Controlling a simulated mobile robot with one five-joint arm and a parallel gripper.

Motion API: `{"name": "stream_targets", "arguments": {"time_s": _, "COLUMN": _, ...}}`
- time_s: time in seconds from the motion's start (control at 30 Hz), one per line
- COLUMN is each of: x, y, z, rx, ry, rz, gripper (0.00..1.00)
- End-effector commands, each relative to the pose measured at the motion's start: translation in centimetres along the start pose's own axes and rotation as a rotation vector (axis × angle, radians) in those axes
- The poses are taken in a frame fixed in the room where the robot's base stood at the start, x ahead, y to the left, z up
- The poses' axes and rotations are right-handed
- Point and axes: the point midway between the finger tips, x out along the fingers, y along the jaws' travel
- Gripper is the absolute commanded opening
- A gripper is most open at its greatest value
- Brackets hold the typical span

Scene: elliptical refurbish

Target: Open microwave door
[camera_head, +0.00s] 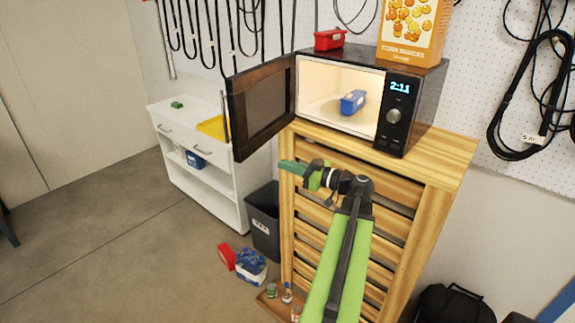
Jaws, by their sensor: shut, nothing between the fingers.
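The microwave (395,78) stands on a slatted wooden cabinet (455,155). Its dark door (260,108) is swung wide open to the left, with a vertical handle on its outer left edge. The lit interior shows a blue container (352,102) inside. The control panel with a knob reads 2:11. My gripper (290,168) is shut and empty, pointing left in front of the cabinet's upper slats. It is below and to the right of the open door and appears apart from it.
A red container (329,39) and an orange snack box (413,30) stand on the microwave. A white shelf unit (245,190) with a yellow tray (212,127) is left of the cabinet. A dark bin (263,222) stands between them. Small items lie on the floor; the left floor is clear.

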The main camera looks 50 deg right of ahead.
Motion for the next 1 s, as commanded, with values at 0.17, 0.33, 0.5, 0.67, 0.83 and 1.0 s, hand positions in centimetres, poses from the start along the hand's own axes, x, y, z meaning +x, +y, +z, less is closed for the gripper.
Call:
{"name": "stream_targets", "arguments": {"time_s": 0.17, "x": 4.2, "y": -0.1, "z": 0.0, "rx": 0.001, "ry": -0.001, "rz": -0.005, "gripper": 0.0}}
{"name": "stream_targets", "arguments": {"time_s": 0.33, "x": 7.6, "y": -0.1, "z": 0.0, "rx": 0.001, "ry": -0.001, "rz": -0.005, "gripper": 0.0}}
{"name": "stream_targets", "arguments": {"time_s": 0.5, "x": 9.8, "y": -0.1, "z": 0.0, "rx": 0.001, "ry": -0.001, "rz": -0.004, "gripper": 0.0}}
{"name": "stream_targets", "arguments": {"time_s": 0.67, "x": 10.4, "y": -0.1, "z": 0.0, "rx": 0.001, "ry": -0.001, "rz": -0.002, "gripper": 0.0}}
{"name": "stream_targets", "arguments": {"time_s": 0.83, "x": 10.5, "y": -0.1, "z": 0.0, "rx": 0.001, "ry": -0.001, "rz": -0.002, "gripper": 0.0}}
{"name": "stream_targets", "arguments": {"time_s": 1.0, "x": 10.8, "y": -0.3, "z": 0.0, "rx": 0.001, "ry": -0.001, "rz": -0.003, "gripper": 0.0}}
